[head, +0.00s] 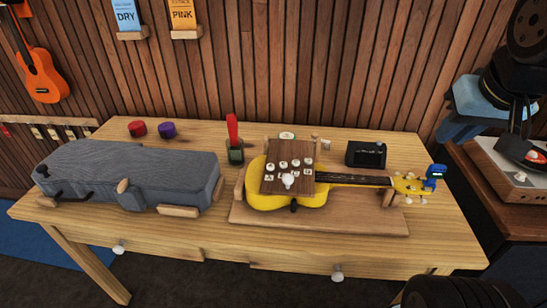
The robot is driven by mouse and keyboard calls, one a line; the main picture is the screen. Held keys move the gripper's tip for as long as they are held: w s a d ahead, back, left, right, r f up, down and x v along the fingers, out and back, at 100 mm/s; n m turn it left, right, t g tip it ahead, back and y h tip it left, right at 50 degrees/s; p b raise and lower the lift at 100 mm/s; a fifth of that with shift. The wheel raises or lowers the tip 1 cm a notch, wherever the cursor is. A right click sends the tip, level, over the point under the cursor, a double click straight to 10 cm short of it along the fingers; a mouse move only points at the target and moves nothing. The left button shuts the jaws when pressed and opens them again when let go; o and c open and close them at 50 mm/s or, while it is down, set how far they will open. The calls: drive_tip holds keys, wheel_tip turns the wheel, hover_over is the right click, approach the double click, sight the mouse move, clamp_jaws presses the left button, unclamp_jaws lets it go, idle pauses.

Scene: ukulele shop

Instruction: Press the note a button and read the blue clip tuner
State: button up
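A brown wooden button box (268,183) with several small pale buttons and a larger white knob (288,180) stands over the body of a yellow ukulele (262,201). The button labels are too small to read, so I cannot tell which is note A. The ukulele lies on a wooden board, neck pointing right. My gripper's fingertips cannot be made out clearly.
A grey case (130,170) fills the left of the wooden table (215,240). A red tool in a dark cup (235,152) stands left of the box. A black amplifier (366,154) stands behind the ukulele neck. Red (137,128) and purple (167,130) rolls lie at the back.

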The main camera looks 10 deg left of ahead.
clamp_jaws()
idle(0.8)
